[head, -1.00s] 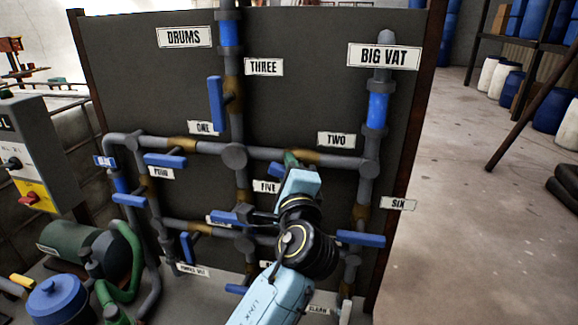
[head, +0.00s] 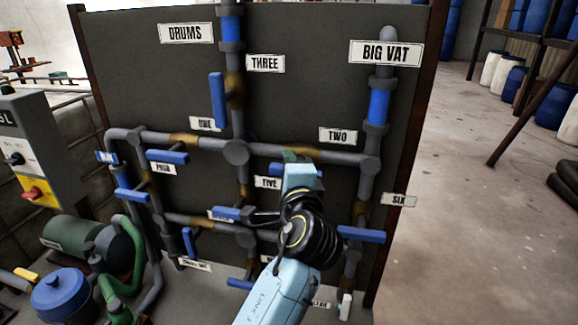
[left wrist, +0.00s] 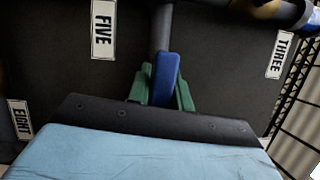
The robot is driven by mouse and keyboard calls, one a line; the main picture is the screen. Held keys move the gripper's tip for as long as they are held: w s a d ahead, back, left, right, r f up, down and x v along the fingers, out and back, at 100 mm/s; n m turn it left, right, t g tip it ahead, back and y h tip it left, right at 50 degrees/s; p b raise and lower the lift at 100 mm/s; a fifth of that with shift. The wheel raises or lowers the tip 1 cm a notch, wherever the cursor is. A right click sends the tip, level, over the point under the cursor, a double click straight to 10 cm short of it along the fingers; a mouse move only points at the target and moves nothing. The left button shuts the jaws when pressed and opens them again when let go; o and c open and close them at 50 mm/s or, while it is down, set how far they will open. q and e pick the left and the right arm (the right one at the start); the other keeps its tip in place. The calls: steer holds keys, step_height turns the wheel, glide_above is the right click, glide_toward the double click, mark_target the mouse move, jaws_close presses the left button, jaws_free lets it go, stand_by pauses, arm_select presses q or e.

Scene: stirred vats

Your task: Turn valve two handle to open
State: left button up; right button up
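The valve two handle (head: 308,172) is a blue bar below the "TWO" label (head: 338,135). In the head view it lies roughly level, along the grey pipe behind it. My left gripper (head: 291,157) is at this handle, and its palm hides the bar's middle. In the left wrist view, the green fingers of the gripper (left wrist: 163,90) lie on both sides of the blue handle (left wrist: 165,72) and appear closed against it. My right gripper is not in view.
The dark panel (head: 300,100) carries other blue handles: valve three (head: 218,100) up left, valve five (head: 228,213) low left and valve six (head: 361,235) low right. A blue-lidded pump (head: 60,295) stands at bottom left.

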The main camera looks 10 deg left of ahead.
arm_select(q)
steer(key=o, duration=0.4)
steer(key=b+v, duration=0.2)
steer(key=v, duration=1.1)
steer(key=shift+s, duration=0.25)
